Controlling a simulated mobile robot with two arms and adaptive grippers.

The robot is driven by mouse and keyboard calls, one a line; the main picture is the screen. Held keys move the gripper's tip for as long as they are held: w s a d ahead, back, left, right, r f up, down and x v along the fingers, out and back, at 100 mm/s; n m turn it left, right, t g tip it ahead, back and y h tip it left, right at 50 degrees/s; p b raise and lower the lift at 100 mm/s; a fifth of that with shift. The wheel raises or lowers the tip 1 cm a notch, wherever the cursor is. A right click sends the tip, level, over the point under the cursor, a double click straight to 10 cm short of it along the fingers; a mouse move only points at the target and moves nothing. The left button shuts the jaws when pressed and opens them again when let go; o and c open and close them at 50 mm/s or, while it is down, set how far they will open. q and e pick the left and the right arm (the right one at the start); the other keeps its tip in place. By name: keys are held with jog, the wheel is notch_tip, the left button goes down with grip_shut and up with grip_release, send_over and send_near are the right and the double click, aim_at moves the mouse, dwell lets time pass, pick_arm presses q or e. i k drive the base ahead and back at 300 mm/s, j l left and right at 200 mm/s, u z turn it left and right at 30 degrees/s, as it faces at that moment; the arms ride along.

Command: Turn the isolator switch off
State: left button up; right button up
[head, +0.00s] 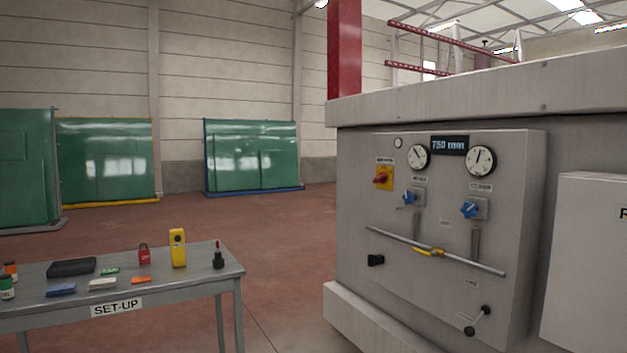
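The isolator switch (382,178) is a red rotary handle on a yellow plate, at the upper left of the grey control panel (455,300) on the machine. The handle looks roughly level or slightly slanted; its marking is too small to read. A small label sits above it. Neither of my grippers is in view, and nothing touches the switch.
Two blue valve knobs (469,209), two dials (481,160), a display (449,145) and a bar with a yellow clamp (430,252) are on the panel. A set-up table (190,290) with tools stands at left. Red floor (285,240) lies clear between.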

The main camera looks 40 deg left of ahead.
aim_at(382, 178)
jog(key=u, duration=1)
jog(key=i+z, duration=0.25)
jog(key=i, duration=0.45)
